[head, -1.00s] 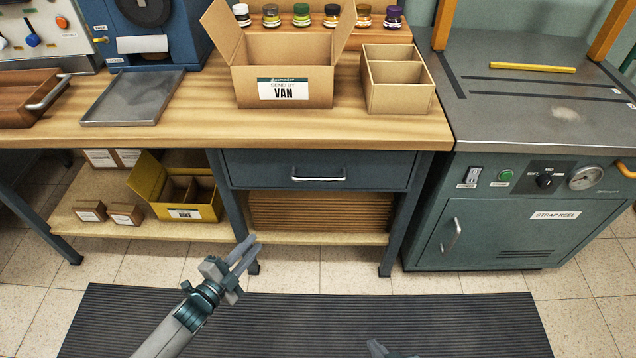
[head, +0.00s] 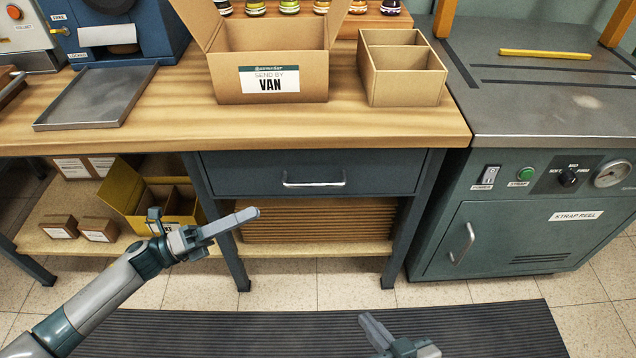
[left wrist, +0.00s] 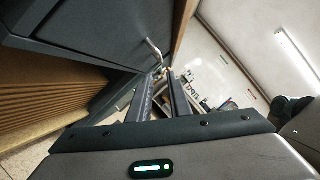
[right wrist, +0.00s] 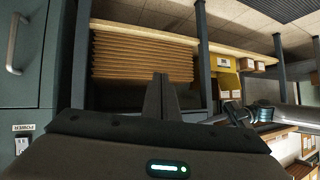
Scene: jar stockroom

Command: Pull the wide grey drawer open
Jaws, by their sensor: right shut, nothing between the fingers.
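The wide grey drawer (head: 360,172) sits under the wooden bench top and is shut. Its silver bar handle (head: 314,183) is at the middle of its front. The drawer (left wrist: 85,25) and handle (left wrist: 153,48) also show in the left wrist view, the handle just beyond the fingertips. My left gripper (head: 250,215) is open and empty, below and to the left of the handle in the head view, apart from it. Its fingers (left wrist: 160,78) stand apart in the left wrist view. My right gripper (head: 369,324) is shut and empty, low over the floor mat.
On the bench stand an open box marked VAN (head: 268,82), a divided carton (head: 405,90) and a metal tray (head: 95,98). Below the drawer lie stacked cardboard sheets (head: 320,222). A yellow box (head: 125,200) is on the lower shelf. A strapping machine (head: 550,225) stands right.

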